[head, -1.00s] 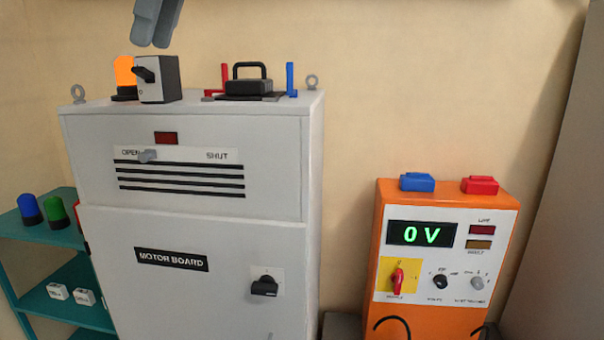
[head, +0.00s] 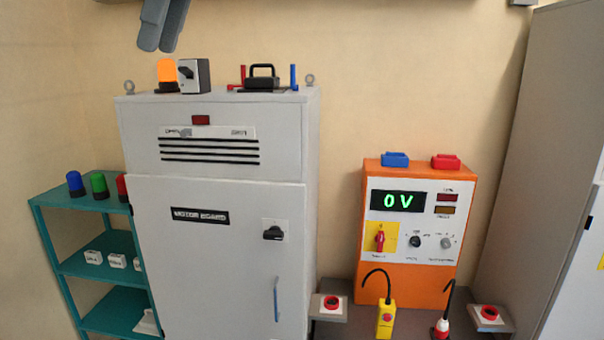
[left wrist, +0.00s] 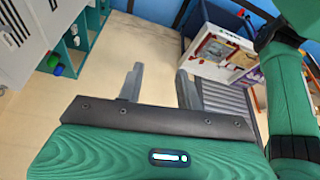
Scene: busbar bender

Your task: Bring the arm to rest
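My left gripper (head: 157,46) shows at the top left of the head view, its two grey fingers pointing down in front of the wall. It is above the orange lamp (head: 167,72) on the motor board cabinet (head: 240,230) and apart from it. In the left wrist view the gripper (left wrist: 160,72) has its fingers spread, with nothing between them. My right gripper is in neither view.
A teal shelf (head: 75,199) with coloured lamps stands left of the cabinet. An orange supply unit (head: 420,278) reading 0 V stands to the right, near a yellow pendant (head: 385,320) and red buttons. A tall grey cabinet (head: 540,150) is at far right.

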